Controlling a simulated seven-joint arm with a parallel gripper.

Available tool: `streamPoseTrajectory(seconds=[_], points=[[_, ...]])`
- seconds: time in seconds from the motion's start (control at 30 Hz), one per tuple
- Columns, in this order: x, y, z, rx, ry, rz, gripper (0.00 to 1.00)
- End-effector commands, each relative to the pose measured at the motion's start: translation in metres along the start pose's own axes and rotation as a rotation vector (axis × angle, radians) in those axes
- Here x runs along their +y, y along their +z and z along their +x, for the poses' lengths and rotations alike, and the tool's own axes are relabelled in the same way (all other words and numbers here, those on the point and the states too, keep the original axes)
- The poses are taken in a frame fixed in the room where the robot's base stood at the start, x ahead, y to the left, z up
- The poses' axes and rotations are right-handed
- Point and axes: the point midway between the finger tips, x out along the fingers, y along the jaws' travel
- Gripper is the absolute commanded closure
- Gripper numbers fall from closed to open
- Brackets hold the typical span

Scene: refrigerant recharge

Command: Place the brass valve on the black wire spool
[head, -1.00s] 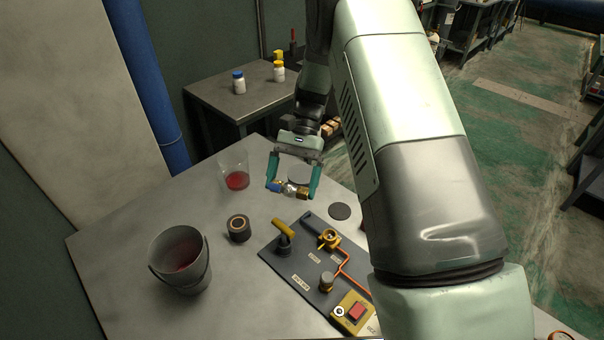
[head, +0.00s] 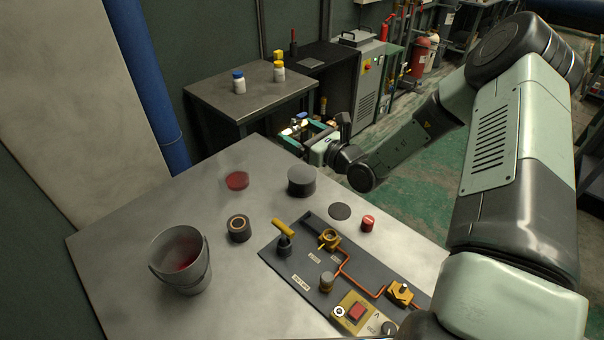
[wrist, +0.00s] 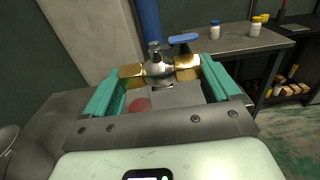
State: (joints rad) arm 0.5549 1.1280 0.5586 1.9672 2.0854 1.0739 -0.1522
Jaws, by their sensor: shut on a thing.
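The brass valve (wrist: 160,68) has a silver middle, brass ends and a blue lever. It lies crosswise between the teal fingers of my gripper (wrist: 162,82), which is shut on it. In the head view my gripper (head: 298,130) holds the valve (head: 289,131) in the air beyond the work table's back edge. On the table, a dark roll with a tan ring and a centre hole (head: 239,228) looks like the black wire spool. A plain dark grey cylinder (head: 301,181) stands behind it to the right, and I cannot fully rule it out. The valve is apart from both.
A grey bucket (head: 181,262) with red contents stands front left. A panel (head: 300,262) with yellow fittings and a red button is in front. A black disc (head: 340,211) and red can (head: 368,224) are right.

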Motion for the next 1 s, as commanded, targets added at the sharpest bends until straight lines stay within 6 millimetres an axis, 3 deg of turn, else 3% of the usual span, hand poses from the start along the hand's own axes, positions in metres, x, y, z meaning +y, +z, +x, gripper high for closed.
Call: streamPoseTrajectory(seconds=[0.1, 0.37, 0.6, 0.83, 1.0], points=[[0.002, -0.024, 0.001, -0.018, 0.01, 0.005, 0.55], [0.003, -0.055, 0.001, -0.045, 0.012, 0.005, 0.54], [0.003, -0.099, 0.001, -0.046, 0.013, 0.003, 0.54], [0.003, -0.118, 0.001, -0.046, 0.013, 0.003, 0.54], [0.003, -0.142, 0.002, -0.045, 0.014, 0.003, 0.54]])
